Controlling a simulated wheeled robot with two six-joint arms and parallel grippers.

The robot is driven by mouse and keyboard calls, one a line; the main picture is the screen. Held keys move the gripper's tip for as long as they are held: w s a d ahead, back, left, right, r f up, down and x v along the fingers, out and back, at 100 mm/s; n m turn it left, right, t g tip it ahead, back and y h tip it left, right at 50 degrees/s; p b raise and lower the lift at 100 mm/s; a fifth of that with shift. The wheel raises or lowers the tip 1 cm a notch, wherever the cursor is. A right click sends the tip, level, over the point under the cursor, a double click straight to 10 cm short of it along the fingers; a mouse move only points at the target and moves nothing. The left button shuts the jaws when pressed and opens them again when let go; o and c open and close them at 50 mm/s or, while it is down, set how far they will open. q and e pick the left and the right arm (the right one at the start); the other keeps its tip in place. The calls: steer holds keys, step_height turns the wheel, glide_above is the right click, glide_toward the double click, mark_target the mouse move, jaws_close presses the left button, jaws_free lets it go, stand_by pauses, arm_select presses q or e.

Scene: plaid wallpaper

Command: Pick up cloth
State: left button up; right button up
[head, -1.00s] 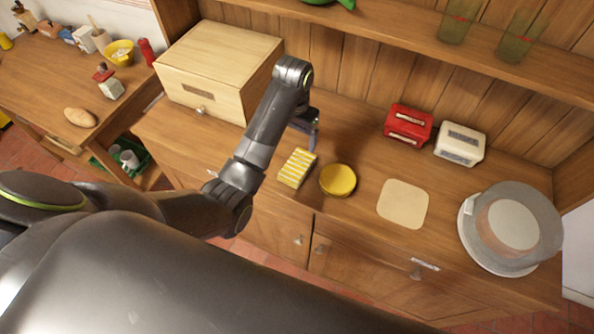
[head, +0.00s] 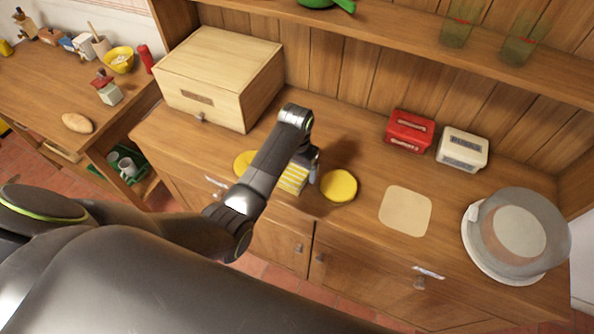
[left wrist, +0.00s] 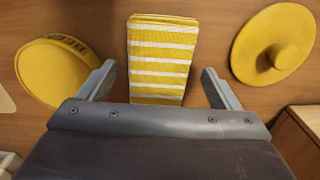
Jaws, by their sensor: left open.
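The cloth (head: 292,180) is a folded yellow and white striped rectangle on the wooden counter, partly hidden by my left arm in the head view. In the left wrist view the cloth (left wrist: 162,58) lies ahead of and between the two fingers. My left gripper (left wrist: 160,84) is open and empty, with one finger to each side of the cloth and a gap on both sides. In the head view my left gripper (head: 314,172) hangs over the cloth, mostly seen from behind. My right gripper is not in view.
A round yellow tin (head: 339,186) stands close right of the cloth, and a yellow lid (head: 246,163) lies close left. A wooden bread box (head: 218,75), a beige square mat (head: 406,210), red (head: 409,131) and white (head: 462,149) boxes, and a covered cake stand (head: 516,235) share the counter.

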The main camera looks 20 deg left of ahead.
mark_target(296, 172)
arm_select(q)
steer(key=shift+f, duration=1.05)
steer(key=c, duration=1.1)
steer(key=shift+o, duration=0.2)
steer(key=shift+r, duration=0.15)
step_height(296, 172, up, 10)
steer(key=b, duration=0.1)
steer(key=o, duration=0.5)
steer(key=shift+c, duration=0.2)
steer(key=c, duration=0.4)
